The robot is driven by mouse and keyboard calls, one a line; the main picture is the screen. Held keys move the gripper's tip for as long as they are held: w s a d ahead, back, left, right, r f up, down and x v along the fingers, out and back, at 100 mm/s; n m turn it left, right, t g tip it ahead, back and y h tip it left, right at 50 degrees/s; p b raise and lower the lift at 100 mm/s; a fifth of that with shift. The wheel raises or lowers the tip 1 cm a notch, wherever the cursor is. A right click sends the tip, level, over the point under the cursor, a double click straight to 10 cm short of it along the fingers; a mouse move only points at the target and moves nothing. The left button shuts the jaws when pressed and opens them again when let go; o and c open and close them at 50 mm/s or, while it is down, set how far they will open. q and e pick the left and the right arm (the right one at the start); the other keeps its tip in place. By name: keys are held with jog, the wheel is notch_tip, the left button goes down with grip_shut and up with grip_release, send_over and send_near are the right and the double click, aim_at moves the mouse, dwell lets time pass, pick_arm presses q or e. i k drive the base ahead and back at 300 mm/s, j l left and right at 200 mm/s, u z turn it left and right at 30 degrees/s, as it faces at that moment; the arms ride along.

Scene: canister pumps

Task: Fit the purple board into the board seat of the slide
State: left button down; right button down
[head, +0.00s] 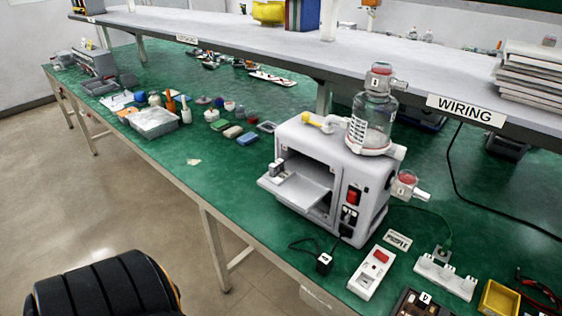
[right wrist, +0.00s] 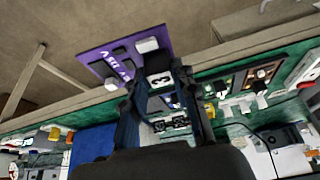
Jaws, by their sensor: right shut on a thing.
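The gripper and board are not in the head view. In the head view, the slide (head: 297,187) is a pale flat tray drawn out of the open front of the white pump machine (head: 325,160). The board seat is too small to make out. My left gripper is in neither view.
A glass canister (head: 373,122) stands on the machine. A shelf (head: 420,90) overhangs the green bench (head: 215,185). A switch box (head: 371,273), a power strip (head: 446,277) and cables lie at the right. A black padded thing (head: 100,285) is at bottom left.

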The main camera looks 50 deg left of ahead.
aim_at(297, 190)
jog(key=j+z, duration=0.1)
jog(key=j, duration=0.35)
jog(key=k+j+z, duration=0.1)
jog(key=j, duration=0.35)
jog(key=j+z, duration=0.1)
jog(key=j, duration=0.35)
jog(key=k+j+z, duration=0.1)
jog(key=j, duration=0.3)
jog(key=k+j+z, duration=0.15)
jog(key=j, duration=0.3)
jog(key=k+j+z, duration=0.1)
jog(key=j, duration=0.3)
